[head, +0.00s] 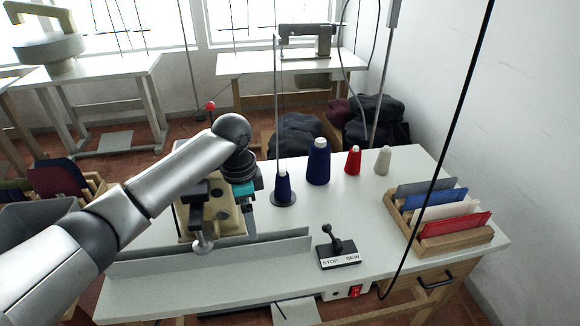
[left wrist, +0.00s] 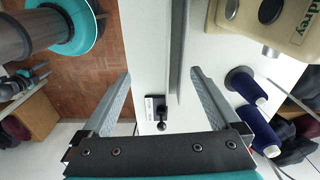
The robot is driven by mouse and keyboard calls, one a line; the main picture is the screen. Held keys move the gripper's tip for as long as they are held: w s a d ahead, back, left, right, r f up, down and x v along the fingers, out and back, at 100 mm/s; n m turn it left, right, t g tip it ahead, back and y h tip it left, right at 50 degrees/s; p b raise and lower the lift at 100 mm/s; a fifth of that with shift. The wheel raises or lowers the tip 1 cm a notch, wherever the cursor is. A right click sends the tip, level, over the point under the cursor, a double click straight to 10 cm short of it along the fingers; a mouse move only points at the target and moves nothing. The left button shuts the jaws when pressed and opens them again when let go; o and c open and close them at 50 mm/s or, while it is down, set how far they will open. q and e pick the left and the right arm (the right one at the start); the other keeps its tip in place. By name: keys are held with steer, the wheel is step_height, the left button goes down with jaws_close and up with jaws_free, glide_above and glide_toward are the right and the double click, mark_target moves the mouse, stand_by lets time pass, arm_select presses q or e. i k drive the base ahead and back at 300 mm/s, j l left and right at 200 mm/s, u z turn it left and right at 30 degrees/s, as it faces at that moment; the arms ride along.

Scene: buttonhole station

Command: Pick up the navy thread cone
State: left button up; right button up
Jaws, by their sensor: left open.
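Two navy thread cones show in the head view. The larger navy cone (head: 319,163) stands upright on the white table, left of a small red cone (head: 353,160). A smaller navy cone (head: 283,187) sits on a dark round base with a thin rod. In the left wrist view, the larger navy cone (left wrist: 260,131) and the smaller one (left wrist: 247,86) lie to the right, outside my fingers. My left gripper (left wrist: 160,74) is open and empty above the table.
A cream machine (head: 222,217) stands partly behind my left arm. A stop/sew lever (head: 338,252) is near the front edge. A pale cone (head: 383,160) stands right of the red one. A wooden rack (head: 466,239) with coloured panels fills the right end. A black cable hangs before it.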

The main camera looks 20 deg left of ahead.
mark_target(282, 188)
steer(key=i, duration=0.95)
